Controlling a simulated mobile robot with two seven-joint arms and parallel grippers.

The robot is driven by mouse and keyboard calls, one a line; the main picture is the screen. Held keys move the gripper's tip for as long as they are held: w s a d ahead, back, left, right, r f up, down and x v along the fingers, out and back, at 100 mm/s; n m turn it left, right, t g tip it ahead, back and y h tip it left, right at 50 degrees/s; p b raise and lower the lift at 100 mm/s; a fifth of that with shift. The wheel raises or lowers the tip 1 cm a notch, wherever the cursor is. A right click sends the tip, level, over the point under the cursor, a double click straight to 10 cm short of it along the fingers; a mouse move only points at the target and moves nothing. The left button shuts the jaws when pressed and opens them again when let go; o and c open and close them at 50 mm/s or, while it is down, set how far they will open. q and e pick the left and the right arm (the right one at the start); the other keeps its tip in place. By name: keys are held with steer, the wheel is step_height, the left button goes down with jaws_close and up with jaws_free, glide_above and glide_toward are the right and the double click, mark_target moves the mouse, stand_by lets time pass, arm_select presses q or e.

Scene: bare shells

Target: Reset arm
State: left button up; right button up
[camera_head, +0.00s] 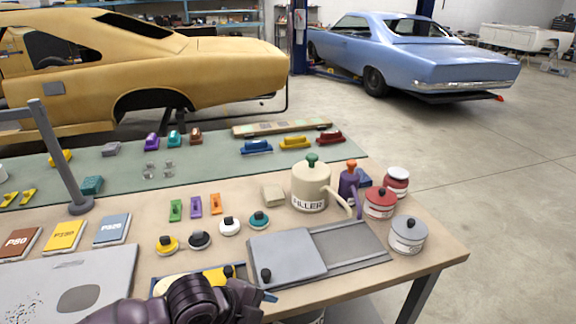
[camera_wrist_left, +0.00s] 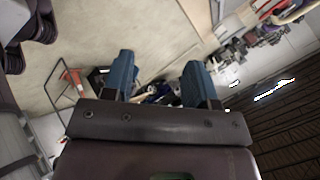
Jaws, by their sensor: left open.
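My left arm comes in dark purple at the bottom of the head view. My left gripper (camera_head: 268,296) shows there only as a small blue fingertip, low over the front edge of the workbench (camera_head: 330,290). In the left wrist view the left gripper (camera_wrist_left: 158,68) has its two blue fingers wide apart, with nothing held between them. That view is tilted and looks out over floor and distant clutter. My right gripper is in neither view.
The bench holds a cream filler pot (camera_head: 311,190), red tins (camera_head: 380,203), a grey tin (camera_head: 407,235), a grey plate (camera_head: 286,256), sanding pads (camera_head: 64,236) and an upright grey post (camera_head: 58,155). Yellow (camera_head: 190,60) and blue (camera_head: 420,55) car shells stand behind. Floor at right is clear.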

arm_select(q)
steer(key=s+a+f+n+t+y, duration=0.2)
steer(key=s+a+f+n, duration=0.1)
steer(key=a+n, duration=0.4)
steer(key=s+a+f+n+t+y, duration=0.3)
steer(key=a+f+n, duration=0.3)
steer(key=a+n, duration=0.2)
steer(key=s+a+f+n+t+y, duration=0.2)
steer(key=s+a+f+n, duration=0.2)
steer(key=a+n, duration=0.3)
steer(key=shift+s+a+f+n+t+y, duration=0.3)
steer(key=shift+s+n+y, duration=0.1)
steer(key=shift+s+n, duration=0.25)
steer(key=shift+d, duration=0.1)
steer(key=shift+c, duration=0.3)
